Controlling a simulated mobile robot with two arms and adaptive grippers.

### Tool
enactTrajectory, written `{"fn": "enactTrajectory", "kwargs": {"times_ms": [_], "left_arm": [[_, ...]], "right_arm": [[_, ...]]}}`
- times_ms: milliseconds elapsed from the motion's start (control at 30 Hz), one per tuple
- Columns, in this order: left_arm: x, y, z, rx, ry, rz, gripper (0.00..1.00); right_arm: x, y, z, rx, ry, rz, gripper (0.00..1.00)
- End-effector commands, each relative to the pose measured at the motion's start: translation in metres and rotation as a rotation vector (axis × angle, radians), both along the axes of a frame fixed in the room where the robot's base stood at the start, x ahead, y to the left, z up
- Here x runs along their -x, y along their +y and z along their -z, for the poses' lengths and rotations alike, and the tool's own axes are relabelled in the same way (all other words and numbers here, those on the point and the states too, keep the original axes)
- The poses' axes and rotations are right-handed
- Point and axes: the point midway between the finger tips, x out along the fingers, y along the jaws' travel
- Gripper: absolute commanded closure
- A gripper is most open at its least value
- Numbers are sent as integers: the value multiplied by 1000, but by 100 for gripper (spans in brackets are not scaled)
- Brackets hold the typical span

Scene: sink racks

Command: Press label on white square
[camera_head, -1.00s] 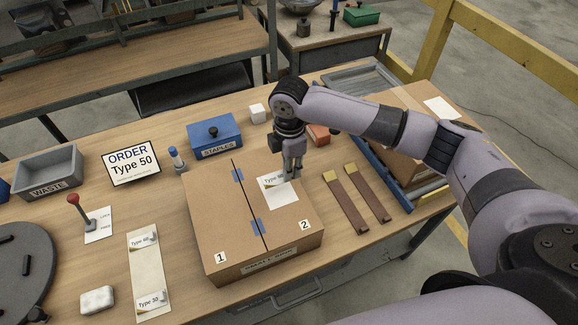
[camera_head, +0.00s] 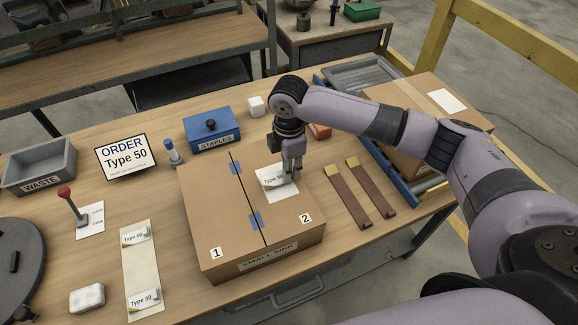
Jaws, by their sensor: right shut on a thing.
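The cardboard box (camera_head: 215,215) stands in the middle of the table, its flaps marked 1 and 2. The white square (camera_head: 285,192) is on the flap marked 2, near its far side. A label (camera_head: 272,181) with "Type 5" readable lies over the far part of the white square. My right gripper (camera_head: 291,176) points down over the square's right part, shut on the label's right end. The fingers hide that end, and whether the whole label touches the square cannot be told. My left gripper is not in view.
A label strip (camera_head: 141,265) with Type 60 and Type 30 labels lies left of the box. The ORDER Type 50 sign (camera_head: 126,158), a blue STAPLES box (camera_head: 211,131) and a grey WASTE bin (camera_head: 39,167) stand behind. Two brown strips (camera_head: 350,200) lie to the right.

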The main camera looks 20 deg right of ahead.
Motion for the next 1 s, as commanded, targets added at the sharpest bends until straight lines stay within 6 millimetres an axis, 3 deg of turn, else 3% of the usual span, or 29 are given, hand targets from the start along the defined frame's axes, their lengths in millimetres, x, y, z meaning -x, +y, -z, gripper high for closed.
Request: {"fn": "enactTrajectory", "kwargs": {"times_ms": [1000], "left_arm": [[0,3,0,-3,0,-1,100]], "right_arm": [[0,0,11,0,1,0,95]]}}
